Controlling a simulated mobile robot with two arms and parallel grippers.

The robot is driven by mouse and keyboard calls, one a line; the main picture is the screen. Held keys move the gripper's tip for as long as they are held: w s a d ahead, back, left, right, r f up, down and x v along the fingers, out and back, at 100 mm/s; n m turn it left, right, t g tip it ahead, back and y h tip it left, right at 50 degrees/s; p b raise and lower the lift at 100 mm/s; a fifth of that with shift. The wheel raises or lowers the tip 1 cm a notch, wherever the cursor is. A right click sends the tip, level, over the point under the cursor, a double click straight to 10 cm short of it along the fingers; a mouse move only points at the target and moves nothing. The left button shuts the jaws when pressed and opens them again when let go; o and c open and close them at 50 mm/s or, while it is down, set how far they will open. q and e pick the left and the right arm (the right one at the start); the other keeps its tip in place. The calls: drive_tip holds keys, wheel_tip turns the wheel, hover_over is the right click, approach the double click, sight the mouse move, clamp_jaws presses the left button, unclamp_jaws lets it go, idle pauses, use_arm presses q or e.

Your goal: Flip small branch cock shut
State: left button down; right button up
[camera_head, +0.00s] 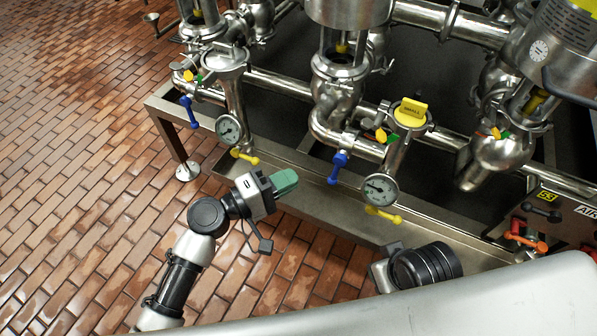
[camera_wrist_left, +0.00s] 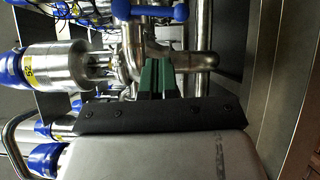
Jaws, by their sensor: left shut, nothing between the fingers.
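Several small cocks sit on the steel pipework. A blue-handled cock (camera_head: 338,169) hangs from the middle branch, up and right of my left gripper. Another blue-handled cock (camera_head: 189,112) hangs at the left branch. Yellow-handled cocks (camera_head: 245,157) and (camera_head: 383,215) sit below the two gauges. In the left wrist view a blue handle (camera_wrist_left: 151,13) lies crosswise beyond the fingers (camera_wrist_left: 158,78). My right gripper is out of view.
Round gauges (camera_head: 229,128) and (camera_head: 380,189) stick out near the cocks. A steel trough (camera_head: 300,175) runs along the front. At right are an orange lever (camera_head: 525,241) and a black lever (camera_head: 541,212). The brick floor (camera_head: 80,150) at left is clear.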

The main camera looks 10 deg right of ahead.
use_arm(q)
drive_tip(key=v, duration=0.6)
drive_tip(key=shift+a+r, duration=0.15)
drive_tip(key=shift+a, duration=0.1)
drive_tip(key=shift+s, duration=0.1)
